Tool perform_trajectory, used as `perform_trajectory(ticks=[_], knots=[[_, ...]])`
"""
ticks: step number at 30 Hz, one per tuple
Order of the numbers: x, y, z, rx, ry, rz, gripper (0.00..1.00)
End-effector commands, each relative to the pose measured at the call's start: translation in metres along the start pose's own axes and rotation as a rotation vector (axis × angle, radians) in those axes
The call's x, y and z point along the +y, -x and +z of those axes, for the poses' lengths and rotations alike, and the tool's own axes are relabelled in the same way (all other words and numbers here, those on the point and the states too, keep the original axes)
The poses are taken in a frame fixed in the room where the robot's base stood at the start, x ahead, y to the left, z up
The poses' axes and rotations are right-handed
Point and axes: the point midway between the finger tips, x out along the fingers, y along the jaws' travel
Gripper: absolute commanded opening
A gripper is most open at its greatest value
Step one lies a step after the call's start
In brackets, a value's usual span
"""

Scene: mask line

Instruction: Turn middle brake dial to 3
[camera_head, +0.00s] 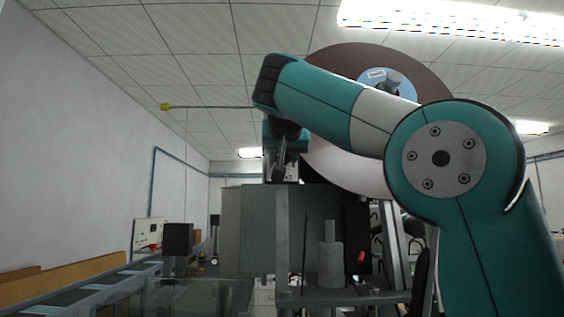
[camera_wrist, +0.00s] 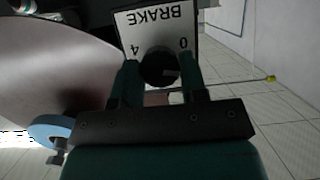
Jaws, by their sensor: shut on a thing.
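The brake dial (camera_wrist: 160,68) is a round black knob on a white plate (camera_wrist: 158,22). The plate reads BRAKE, with 4 and 0 beside the knob, upside down in the wrist view. My gripper (camera_wrist: 160,72) has its two fingers on either side of the knob and is shut on it. The dial's setting is too dark to read. In the head view my gripper (camera_head: 281,160) is at a small pale plate below my wrist, and the knob is hidden there. Whether this is the middle dial cannot be told.
A large brownish-pink roll (camera_head: 340,170) with a blue hub (camera_head: 398,80) stands close behind my arm. A thin rod with a yellow tip (camera_head: 166,107) sticks out to the left. Grey machine panels (camera_head: 255,225) stand below. A conveyor (camera_head: 75,288) runs at the lower left.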

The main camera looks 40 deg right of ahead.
Motion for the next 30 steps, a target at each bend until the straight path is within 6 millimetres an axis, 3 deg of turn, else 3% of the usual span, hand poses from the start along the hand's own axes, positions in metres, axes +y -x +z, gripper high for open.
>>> perform_trajectory(ticks=[30], knots=[[0.0064, -0.0039, 0.0093, 0.032, -0.899, -0.339, 0.16]])
